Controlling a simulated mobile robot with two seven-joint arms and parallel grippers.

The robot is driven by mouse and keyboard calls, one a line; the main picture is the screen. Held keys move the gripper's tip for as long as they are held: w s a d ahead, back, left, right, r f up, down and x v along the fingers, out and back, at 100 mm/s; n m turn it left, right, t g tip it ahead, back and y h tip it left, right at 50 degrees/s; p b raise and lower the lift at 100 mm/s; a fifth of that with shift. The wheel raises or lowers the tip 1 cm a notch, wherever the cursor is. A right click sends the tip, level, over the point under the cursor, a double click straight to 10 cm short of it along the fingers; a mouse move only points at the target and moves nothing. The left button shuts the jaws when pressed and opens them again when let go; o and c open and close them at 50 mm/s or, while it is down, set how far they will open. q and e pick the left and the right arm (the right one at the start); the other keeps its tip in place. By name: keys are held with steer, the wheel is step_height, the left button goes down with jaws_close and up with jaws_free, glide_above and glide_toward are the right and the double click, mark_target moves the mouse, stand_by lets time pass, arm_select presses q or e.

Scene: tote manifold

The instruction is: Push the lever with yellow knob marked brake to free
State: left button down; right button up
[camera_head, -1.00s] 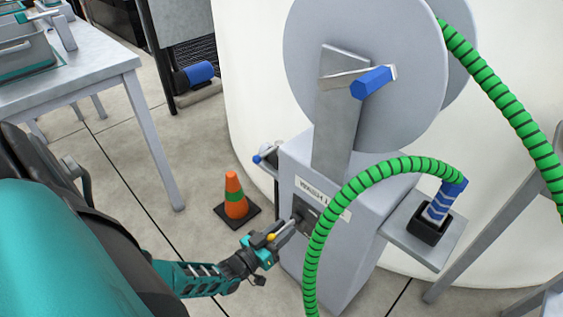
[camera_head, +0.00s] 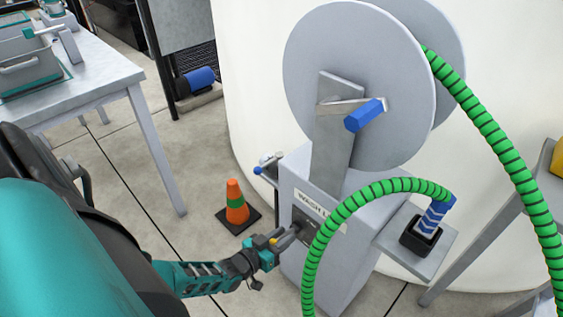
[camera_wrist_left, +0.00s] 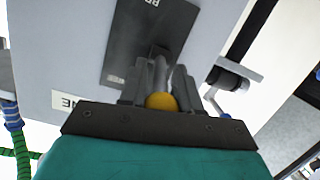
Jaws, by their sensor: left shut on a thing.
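The brake lever's yellow knob (camera_wrist_left: 161,101) sits between the fingers of my left gripper (camera_wrist_left: 160,88) in the left wrist view. The gripper is shut on the lever, whose grey shaft runs up to a dark plate (camera_wrist_left: 150,30) on the grey reel stand. Lettering on the plate is only partly visible. In the head view my left gripper (camera_head: 286,240) reaches the front of the stand, and the yellow knob (camera_head: 273,240) shows as a small spot at it. My right gripper is not in view.
The grey stand (camera_head: 340,255) carries a large reel (camera_head: 350,60) with a blue-handled crank (camera_head: 364,115). A green hose (camera_head: 312,245) arches close to the right of my left gripper. An orange cone (camera_head: 236,205) stands on the floor behind it. A table (camera_head: 110,75) is at left.

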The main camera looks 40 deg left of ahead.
arm_select(q)
steer(key=shift+r+g+p, duration=0.4)
steer(key=shift+r+p, duration=0.3)
steer(key=g+p, duration=0.2)
steer(key=p, duration=0.1)
steer(key=shift+w+r, duration=0.25)
steer(key=shift+r, duration=0.05)
steer(key=shift+w+g+p, duration=0.2)
steer(key=shift+g+p, duration=0.7)
steer(key=shift+p, duration=0.15)
steer(key=c, duration=1.1)
jaws_free()
steer(key=shift+r, duration=0.1)
